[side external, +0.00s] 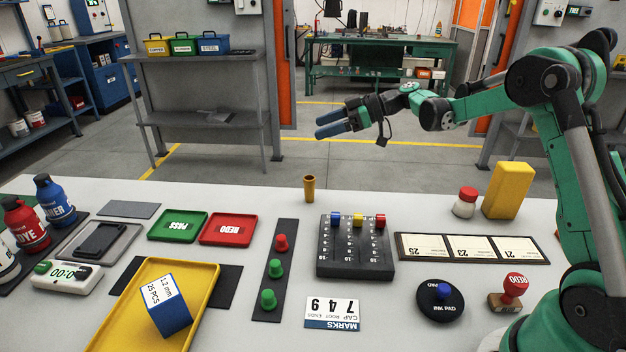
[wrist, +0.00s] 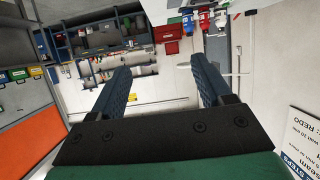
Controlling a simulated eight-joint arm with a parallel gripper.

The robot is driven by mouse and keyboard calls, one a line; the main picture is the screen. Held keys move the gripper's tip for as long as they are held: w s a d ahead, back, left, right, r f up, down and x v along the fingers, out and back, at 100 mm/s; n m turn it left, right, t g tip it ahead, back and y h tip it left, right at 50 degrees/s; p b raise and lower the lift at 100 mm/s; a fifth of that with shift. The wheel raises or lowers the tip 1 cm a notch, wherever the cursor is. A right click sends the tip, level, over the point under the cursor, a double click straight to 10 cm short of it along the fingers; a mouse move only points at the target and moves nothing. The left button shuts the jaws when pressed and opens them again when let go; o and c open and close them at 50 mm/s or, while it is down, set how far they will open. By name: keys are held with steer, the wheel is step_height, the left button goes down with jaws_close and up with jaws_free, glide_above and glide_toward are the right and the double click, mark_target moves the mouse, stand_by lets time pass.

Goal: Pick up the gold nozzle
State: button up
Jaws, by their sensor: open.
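The gold nozzle (side external: 309,188) stands upright near the far edge of the white table, in the middle of the side view. My gripper (side external: 326,124) is up in the air beyond and above it, pointing left, with its blue fingers apart and nothing between them. The wrist view shows the two blue fingers spread wide (wrist: 162,85), with the room behind them. I cannot make out the nozzle in the wrist view.
Right of the nozzle are a black slider block (side external: 355,262), a red-capped jar (side external: 465,202) and a yellow block (side external: 508,191). Left are a red tray (side external: 226,229), a green tray (side external: 178,226) and a black strip with cones (side external: 268,295). The table close around the nozzle is clear.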

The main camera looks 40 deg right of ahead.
glide_toward(305, 183)
steer(key=x, duration=0.5)
steer(key=shift+w+d+f, duration=0.1)
steer(key=shift+w+d, duration=0.2)
steer(key=shift+w, duration=0.1)
steer(key=shift+w+a+f, duration=0.1)
steer(key=shift+f, duration=0.2)
steer(key=shift+x, duration=2.7)
jaws_close()
